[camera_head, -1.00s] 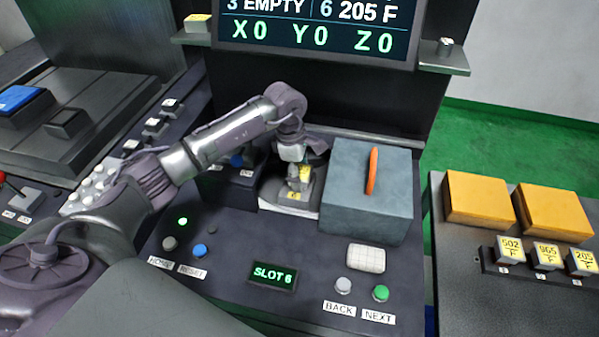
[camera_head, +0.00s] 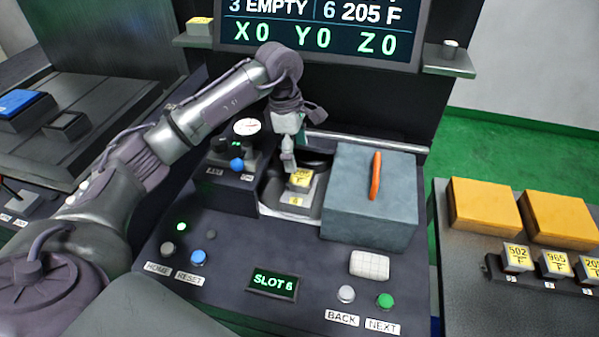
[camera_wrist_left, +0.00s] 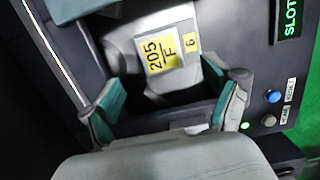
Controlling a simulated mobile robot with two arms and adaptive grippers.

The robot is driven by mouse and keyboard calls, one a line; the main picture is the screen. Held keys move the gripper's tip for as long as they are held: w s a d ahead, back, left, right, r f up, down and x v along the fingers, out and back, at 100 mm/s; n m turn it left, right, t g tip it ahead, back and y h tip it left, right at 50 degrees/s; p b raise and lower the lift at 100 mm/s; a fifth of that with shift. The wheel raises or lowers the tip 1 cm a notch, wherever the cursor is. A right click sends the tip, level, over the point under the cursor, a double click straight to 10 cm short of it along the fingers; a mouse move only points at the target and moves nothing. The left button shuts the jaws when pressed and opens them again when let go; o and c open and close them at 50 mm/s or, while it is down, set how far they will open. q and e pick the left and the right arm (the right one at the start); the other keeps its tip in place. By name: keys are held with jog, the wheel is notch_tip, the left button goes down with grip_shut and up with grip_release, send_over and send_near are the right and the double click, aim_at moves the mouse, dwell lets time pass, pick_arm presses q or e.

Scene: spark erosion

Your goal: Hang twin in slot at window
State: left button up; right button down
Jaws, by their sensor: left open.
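A block with a yellow label reading 205 F (camera_head: 301,178) sits in the light grey holder marked 6 (camera_head: 294,201) at the window of the console. It also shows in the left wrist view (camera_wrist_left: 157,52), its label beside the yellow 6 tag. My left gripper (camera_head: 289,163) is above and just behind the block, apart from it. In the left wrist view its two teal-padded fingers (camera_wrist_left: 170,98) are spread wide with nothing between them. Another block labelled 205 (camera_head: 589,267) stands at the right end of the side rack. My right gripper is not in view.
A grey box with an orange handle (camera_head: 370,195) stands right of the window. A gauge unit with a blue knob (camera_head: 237,165) is on its left. The small display (camera_head: 273,282) reads SLOT 6. The upper screen (camera_head: 318,30) shows 3 EMPTY and 6 205 F. Yellow boxes (camera_head: 484,207) sit on the right table.

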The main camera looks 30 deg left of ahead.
pick_arm(q)
jog(key=r, duration=0.3)
jog(key=shift+a+r, duration=0.25)
